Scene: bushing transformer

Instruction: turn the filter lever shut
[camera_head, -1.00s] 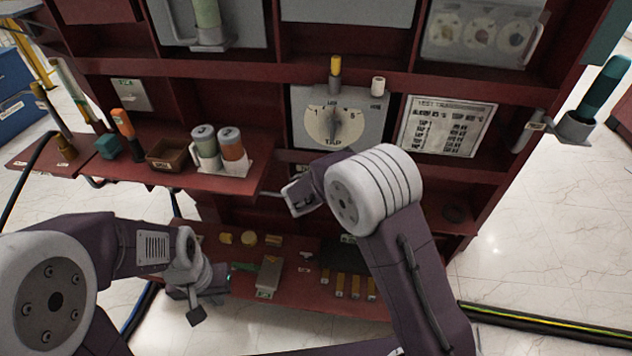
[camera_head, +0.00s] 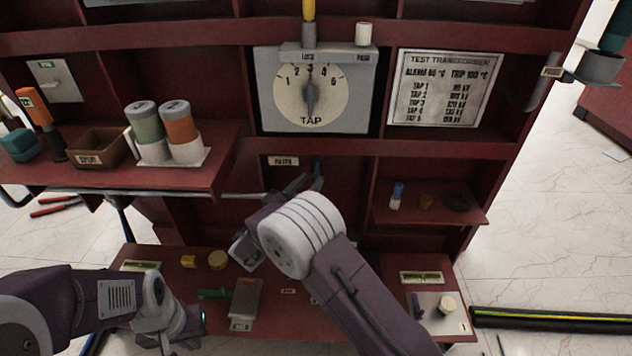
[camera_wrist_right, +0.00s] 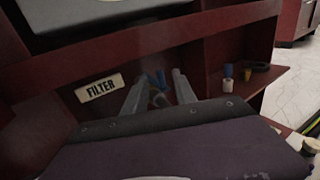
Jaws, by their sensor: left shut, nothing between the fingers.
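The white FILTER label (camera_head: 283,161) is on the red cabinet below the tap dial; it also shows in the right wrist view (camera_wrist_right: 100,88). A blue-tipped piece (camera_head: 317,168), apparently the filter lever, stands right of the label, partly hidden by my gripper. In the right wrist view its blue part (camera_wrist_right: 160,78) shows between the fingers. My right gripper (camera_head: 305,185) is open in front of it, its two grey fingers apart in the right wrist view (camera_wrist_right: 160,92). I cannot tell whether they touch it. My left gripper (camera_head: 190,322) is shut and empty, low at the left.
The tap dial (camera_head: 311,95) is above, with the test transformer card (camera_head: 445,88) to its right. A small shelf (camera_head: 440,213) with a blue-and-white bottle (camera_head: 396,196) is right of my gripper. The left shelf (camera_head: 95,180) holds a brown box and two canisters. The lower deck holds small parts.

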